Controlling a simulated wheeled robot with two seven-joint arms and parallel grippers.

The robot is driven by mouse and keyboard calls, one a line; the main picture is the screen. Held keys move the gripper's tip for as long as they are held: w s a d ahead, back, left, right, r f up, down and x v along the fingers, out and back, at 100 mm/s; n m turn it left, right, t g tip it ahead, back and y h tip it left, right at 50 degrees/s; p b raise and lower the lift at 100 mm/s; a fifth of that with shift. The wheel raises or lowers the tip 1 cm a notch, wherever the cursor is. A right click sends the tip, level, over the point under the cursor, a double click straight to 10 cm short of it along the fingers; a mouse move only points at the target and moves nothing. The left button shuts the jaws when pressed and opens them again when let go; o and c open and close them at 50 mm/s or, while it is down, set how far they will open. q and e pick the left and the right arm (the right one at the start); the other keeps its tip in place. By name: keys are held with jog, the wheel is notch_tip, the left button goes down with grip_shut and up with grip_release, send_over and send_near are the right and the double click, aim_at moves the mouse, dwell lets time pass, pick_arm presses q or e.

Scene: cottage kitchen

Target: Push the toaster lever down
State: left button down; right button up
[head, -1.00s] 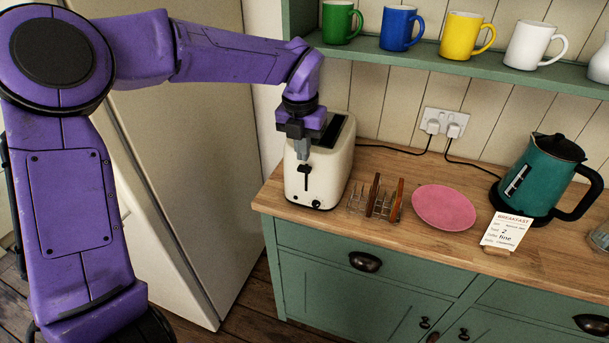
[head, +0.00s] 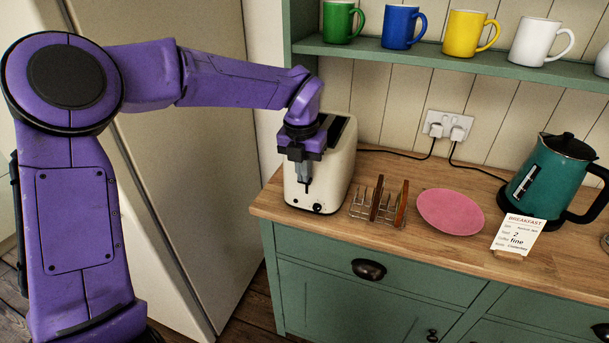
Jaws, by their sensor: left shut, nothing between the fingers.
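The cream toaster (head: 338,178) stands at the left end of the wooden worktop, its slots on top and a small dark dial low on its front. My left gripper (head: 304,180) is shut and empty, pointing down in front of the toaster's front face. Its fingertips are at the lever's slot. The lever knob is largely hidden by the fingers; only a dark bit shows just below them, and I cannot tell whether it is knob or slot. Contact with the lever cannot be made out for certain. My right gripper is out of view.
Right of the toaster stand a wire toast rack (head: 388,203) with brown slices, a pink plate (head: 450,211), a breakfast card (head: 517,235) and a teal kettle (head: 548,178). A shelf (head: 420,57) with mugs hangs above. A fridge (head: 190,160) stands left.

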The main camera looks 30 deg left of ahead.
pick_arm(q)
notch_tip(320, 180, down, 4)
jog(key=shift+r+b, duration=0.1)
jog(key=shift+b, duration=1)
jog(key=shift+w+r, duration=0.1)
jog(key=shift+r, duration=0.15)
jog(key=s, duration=0.2)
jog(key=s+r, duration=0.1)
jog(key=shift+d, duration=0.35)
jog(key=shift+r, duration=0.1)
notch_tip(320, 180, up, 10)
jog(key=s, duration=0.1)
jog(key=shift+r, duration=0.2)
jog(key=shift+s+d, duration=0.1)
